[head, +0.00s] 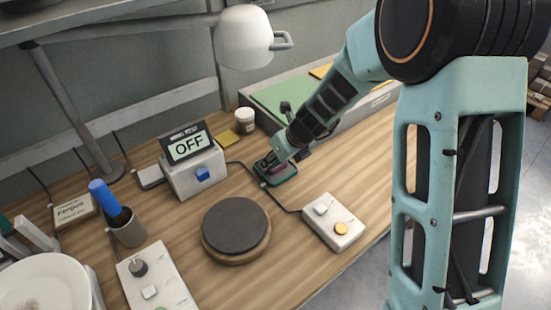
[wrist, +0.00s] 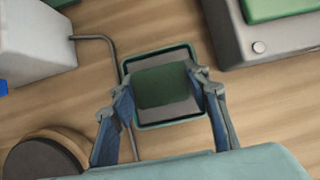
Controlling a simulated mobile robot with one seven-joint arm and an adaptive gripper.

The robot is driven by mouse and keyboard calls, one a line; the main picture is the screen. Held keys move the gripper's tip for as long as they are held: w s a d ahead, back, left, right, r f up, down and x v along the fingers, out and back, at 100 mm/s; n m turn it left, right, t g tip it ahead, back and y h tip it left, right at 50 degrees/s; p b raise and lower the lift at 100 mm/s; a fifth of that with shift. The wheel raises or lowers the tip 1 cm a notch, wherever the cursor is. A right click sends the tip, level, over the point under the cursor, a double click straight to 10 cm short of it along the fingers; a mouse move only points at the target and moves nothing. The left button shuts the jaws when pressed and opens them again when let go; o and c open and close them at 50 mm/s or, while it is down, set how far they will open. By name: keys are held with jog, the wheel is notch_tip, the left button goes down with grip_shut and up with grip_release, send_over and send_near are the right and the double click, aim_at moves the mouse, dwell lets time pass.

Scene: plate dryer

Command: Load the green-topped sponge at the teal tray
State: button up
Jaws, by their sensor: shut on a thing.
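The teal tray (head: 277,180) lies on the wooden bench, right of the box with the OFF display. In the wrist view the tray (wrist: 187,52) has a teal rim and a grey inside. The green-topped sponge (wrist: 162,87) shows over the middle of the tray, inside its rim. My gripper (wrist: 160,82) is shut on the sponge, one finger at each side. I cannot tell whether the sponge touches the tray floor. In the head view my gripper (head: 285,160) is low over the tray and largely hides the sponge.
The OFF display box (head: 195,172) stands left of the tray. A round dark disc (head: 236,227) is in front, and a white switch box (head: 333,222) is to the front right. A grey unit with a green top (head: 285,100) stands behind. A cable runs beside the tray.

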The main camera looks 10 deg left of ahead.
notch_tip(320, 180, up, 7)
jog(key=p, duration=0.7)
dwell(0.9)
